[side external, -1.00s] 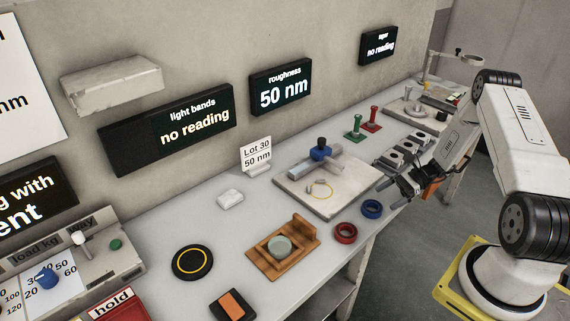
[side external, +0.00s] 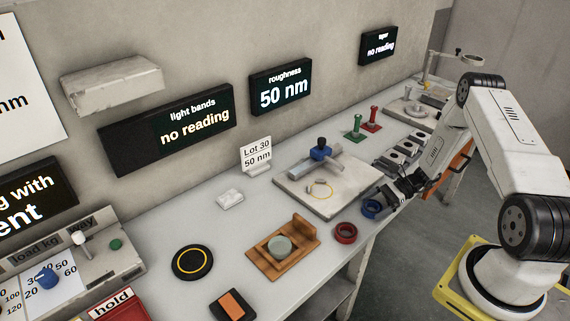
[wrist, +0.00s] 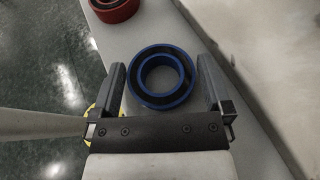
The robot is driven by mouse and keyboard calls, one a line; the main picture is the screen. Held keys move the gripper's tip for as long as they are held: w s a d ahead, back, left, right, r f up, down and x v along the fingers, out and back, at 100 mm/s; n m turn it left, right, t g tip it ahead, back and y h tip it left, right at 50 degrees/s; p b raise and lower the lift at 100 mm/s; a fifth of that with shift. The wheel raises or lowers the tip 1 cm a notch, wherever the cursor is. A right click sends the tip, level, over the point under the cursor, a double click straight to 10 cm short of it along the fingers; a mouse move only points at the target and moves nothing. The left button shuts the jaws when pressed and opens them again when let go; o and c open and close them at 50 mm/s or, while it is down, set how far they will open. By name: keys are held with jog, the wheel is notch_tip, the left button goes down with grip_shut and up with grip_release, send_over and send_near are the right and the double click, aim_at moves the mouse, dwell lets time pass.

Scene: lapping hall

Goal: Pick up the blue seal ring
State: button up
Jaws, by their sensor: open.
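The blue seal ring (side external: 371,208) lies on the bench near its front edge. In the wrist view the ring (wrist: 161,58) has a blue rim and a dark inner band, and it sits between my two fingers. My gripper (wrist: 160,82) is open, with one finger on each side of the ring and visible gaps to it. In the side view my gripper (side external: 386,196) is low over the ring and hides part of it. I cannot tell how high the fingertips are above the bench.
A red ring (side external: 345,232) lies left of the blue one. A pale plate (side external: 310,200) with a blue-knobbed fixture is behind it. A wooden holder (side external: 264,260) with a grey-green disc stands further left. Grey blocks (side external: 408,152) sit beyond the gripper. The bench drops off in front.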

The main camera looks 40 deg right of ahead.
jog(key=c, duration=1)
jog(key=shift+r, duration=0.15)
jog(key=shift+r, duration=0.7)
jog(key=s+a+r, duration=0.1)
jog(key=s+r, duration=0.2)
jog(key=s, duration=0.1)
jog(key=s+a+r, duration=0.2)
jog(key=s+r, duration=0.2)
jog(key=s+a+r, duration=0.2)
jog(key=s+r, duration=0.2)
jog(key=s, duration=0.1)
jog(key=shift+a+r, duration=0.15)
jog(key=shift+a, duration=0.05)
